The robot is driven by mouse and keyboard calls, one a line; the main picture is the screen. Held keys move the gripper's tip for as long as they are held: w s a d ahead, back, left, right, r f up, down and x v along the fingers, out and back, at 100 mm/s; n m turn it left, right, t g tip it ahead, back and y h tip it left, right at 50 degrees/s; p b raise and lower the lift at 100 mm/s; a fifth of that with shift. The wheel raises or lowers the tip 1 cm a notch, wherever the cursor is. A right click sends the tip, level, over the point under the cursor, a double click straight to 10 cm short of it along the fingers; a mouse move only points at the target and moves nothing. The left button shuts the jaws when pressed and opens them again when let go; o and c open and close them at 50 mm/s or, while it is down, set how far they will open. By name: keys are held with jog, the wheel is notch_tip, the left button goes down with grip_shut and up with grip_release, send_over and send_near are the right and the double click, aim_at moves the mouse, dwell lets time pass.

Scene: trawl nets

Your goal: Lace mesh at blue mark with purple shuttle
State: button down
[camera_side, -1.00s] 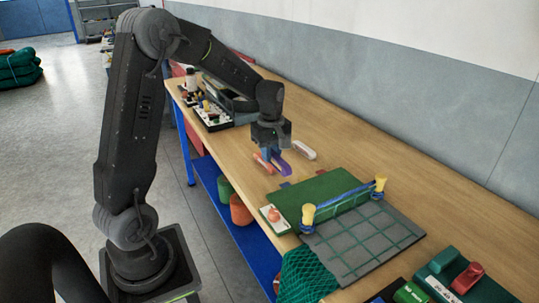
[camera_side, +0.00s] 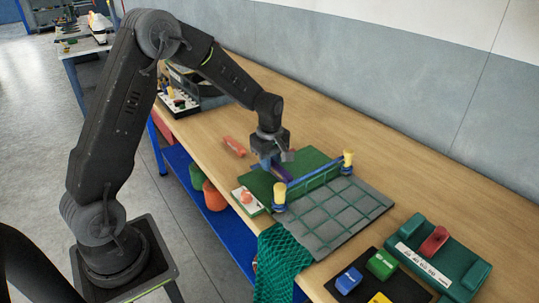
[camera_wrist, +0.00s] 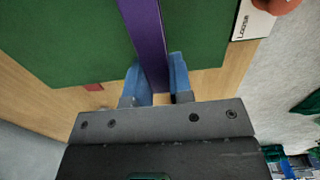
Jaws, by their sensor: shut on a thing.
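My gripper (camera_side: 275,163) has its blue fingers shut on the purple shuttle (camera_side: 283,173), over the green board (camera_side: 253,188). In the wrist view the shuttle (camera_wrist: 147,35) runs forward from between the fingers (camera_wrist: 160,82), above the green board (camera_wrist: 60,40). Whether the shuttle touches the board is unclear. The mesh (camera_side: 338,208), a grey panel with green cords, lies to the right of the board. A blue bar (camera_side: 318,178) runs between two yellow-topped posts along the mesh's near-board edge. I cannot make out a separate blue mark on the mesh.
An orange shuttle (camera_side: 234,146) lies on the bench behind. A white card with an orange knob (camera_side: 246,198) sits at the board's front corner. A green tray with a red block (camera_side: 434,240) and coloured blocks lie at right. Green netting (camera_side: 282,262) hangs off the front edge.

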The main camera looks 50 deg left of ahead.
aim_at(286, 174)
jog(key=shift+f, duration=1.35)
jog(key=shift+d, duration=3.55)
jog(key=c, duration=0.9)
grip_release()
jog(key=shift+c, duration=0.2)
jog(key=shift+r, duration=0.1)
notch_tip(286, 174, up, 14)
